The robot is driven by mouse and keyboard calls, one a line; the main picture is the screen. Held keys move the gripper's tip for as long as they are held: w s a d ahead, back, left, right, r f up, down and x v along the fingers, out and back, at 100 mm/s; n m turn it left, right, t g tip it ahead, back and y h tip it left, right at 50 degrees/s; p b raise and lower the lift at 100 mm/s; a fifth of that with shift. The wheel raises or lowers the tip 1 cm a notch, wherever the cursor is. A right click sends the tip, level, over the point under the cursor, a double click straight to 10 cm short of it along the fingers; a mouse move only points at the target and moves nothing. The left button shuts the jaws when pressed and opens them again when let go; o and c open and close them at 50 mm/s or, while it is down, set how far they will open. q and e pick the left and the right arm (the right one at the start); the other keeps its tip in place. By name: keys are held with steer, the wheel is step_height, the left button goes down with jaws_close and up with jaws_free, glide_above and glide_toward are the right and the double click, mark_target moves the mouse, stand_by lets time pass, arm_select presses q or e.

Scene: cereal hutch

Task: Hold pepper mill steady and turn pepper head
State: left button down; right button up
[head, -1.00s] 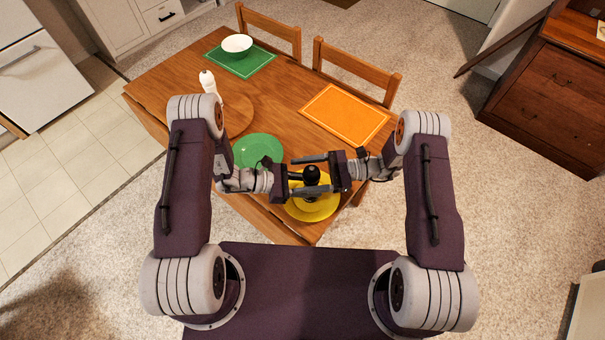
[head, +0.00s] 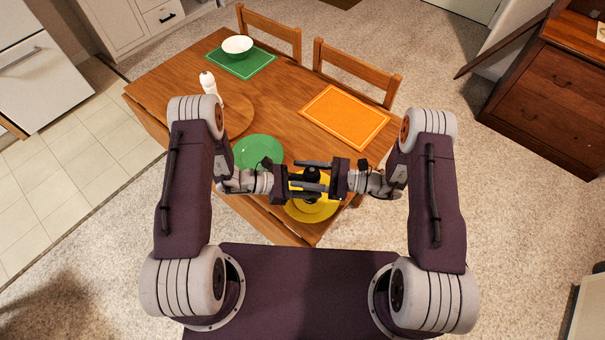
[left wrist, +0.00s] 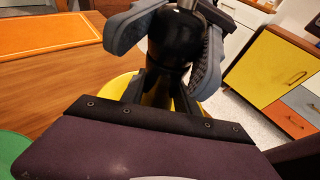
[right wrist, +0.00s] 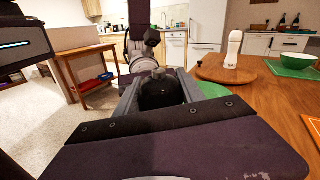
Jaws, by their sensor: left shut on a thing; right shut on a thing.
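The black pepper mill (head: 312,174) stands over the yellow plate (head: 318,212) at the table's near corner. My left gripper (head: 302,188) reaches in from the left and is shut on the mill's body. In the left wrist view its grey fingers flank the dark mill (left wrist: 170,55). My right gripper (head: 311,176) comes in from the right and is shut on the mill's head. In the right wrist view the rounded black head (right wrist: 160,92) sits between its fingers. The fingers hide much of the mill, and its base is hard to see.
A green plate (head: 258,151) lies just behind my left gripper. A white bottle-shaped mill (head: 208,83) stands on a round wooden board (head: 238,113).

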steer(key=o, duration=1.4)
steer(key=d, duration=0.8)
steer(key=s+d, duration=0.1)
steer(key=d, duration=0.3)
